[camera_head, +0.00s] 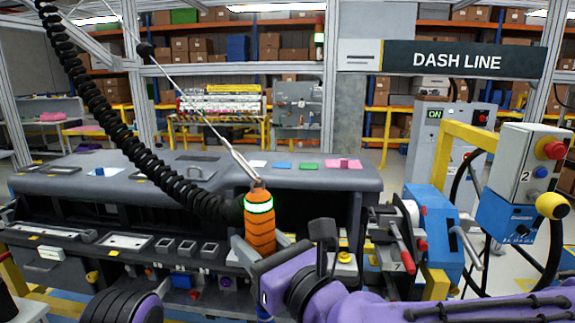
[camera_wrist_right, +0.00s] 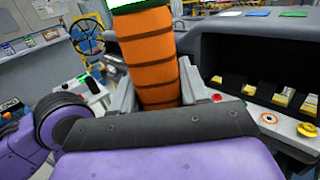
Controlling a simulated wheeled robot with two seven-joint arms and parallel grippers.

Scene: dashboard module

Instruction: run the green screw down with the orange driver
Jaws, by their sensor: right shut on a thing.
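The orange driver (camera_head: 261,231) stands roughly upright at the front of the dashboard module (camera_head: 325,178). It has dark bands and a glowing green ring near its top. It hangs from a thin cable, and a black coiled hose (camera_head: 110,115) runs to its top. My right gripper (camera_head: 262,250) is shut around the driver's lower body. The right wrist view shows the driver (camera_wrist_right: 155,60) between the two grey fingers (camera_wrist_right: 158,95). The driver's tip is hidden behind the gripper. I cannot make out the green screw. My left gripper is out of sight.
Yellow-topped parts and a red button (camera_wrist_right: 216,97) lie right of the driver in the wrist view. A blue fixture with a red-handled lever (camera_head: 400,240) stands to the right. Coloured cards, one green (camera_head: 308,165), lie on the module's top.

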